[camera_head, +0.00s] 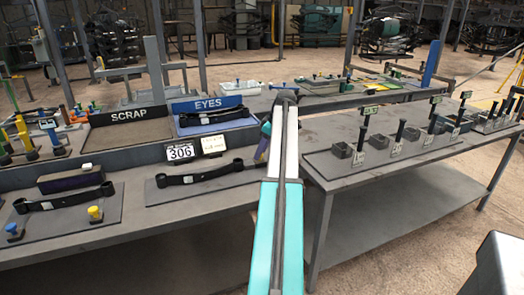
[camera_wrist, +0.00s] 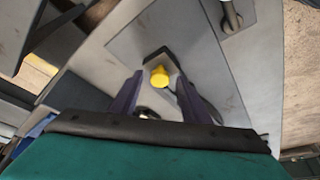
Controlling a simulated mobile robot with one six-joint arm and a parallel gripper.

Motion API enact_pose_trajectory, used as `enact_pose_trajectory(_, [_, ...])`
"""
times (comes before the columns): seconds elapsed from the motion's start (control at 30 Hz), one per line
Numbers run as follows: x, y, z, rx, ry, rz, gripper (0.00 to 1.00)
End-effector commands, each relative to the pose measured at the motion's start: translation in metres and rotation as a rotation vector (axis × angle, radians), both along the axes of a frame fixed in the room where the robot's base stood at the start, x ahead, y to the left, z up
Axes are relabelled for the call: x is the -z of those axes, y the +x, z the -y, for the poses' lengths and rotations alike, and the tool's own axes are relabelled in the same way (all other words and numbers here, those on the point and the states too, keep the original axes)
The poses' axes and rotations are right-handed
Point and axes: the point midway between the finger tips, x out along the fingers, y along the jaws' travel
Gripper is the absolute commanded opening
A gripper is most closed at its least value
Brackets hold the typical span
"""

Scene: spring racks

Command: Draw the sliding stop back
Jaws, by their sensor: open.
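The sliding stop, taken to be the dark block with a yellow knob (camera_wrist: 160,76), stands on a grey plate (camera_wrist: 125,40) in the wrist view. My gripper (camera_wrist: 160,84) is open, with one purple finger on each side of the knob. I cannot tell whether either finger touches it. In the head view my gripper (camera_head: 262,150) is at the right end of the near plate, partly behind my arm. The stop cannot be made out there. A black leaf spring (camera_head: 205,173) lies on that plate, and one spring eye shows at the top of the wrist view (camera_wrist: 232,20).
To the left, a second plate holds a black spring (camera_head: 65,199), a yellow knob (camera_head: 95,213) and a blue knob (camera_head: 13,230). Behind are the SCRAP tray (camera_head: 127,134) and the blue EYES bin (camera_head: 207,105). A right-hand table (camera_head: 345,180) carries several upright black handles.

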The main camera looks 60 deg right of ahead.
Motion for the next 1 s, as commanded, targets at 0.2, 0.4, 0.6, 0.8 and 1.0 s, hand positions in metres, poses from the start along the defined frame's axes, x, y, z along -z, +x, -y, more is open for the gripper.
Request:
enact_pose_trajectory(0.2, [0.0017, 0.0005, 0.0002, 0.000, -0.001, 0.000, 0.43])
enact_pose_trajectory(0.4, [0.0015, 0.0003, 0.0004, 0.001, -0.001, 0.000, 0.28])
enact_pose_trajectory(0.6, [0.0015, -0.0001, 0.0005, 0.001, -0.001, 0.000, 0.00])
enact_pose_trajectory(0.8, [0.0012, 0.0005, 0.0006, 0.000, 0.000, 0.000, 0.00])
enact_pose_trajectory(1.0, [0.0005, 0.0042, 0.0034, -0.014, -0.001, 0.001, 0.00])
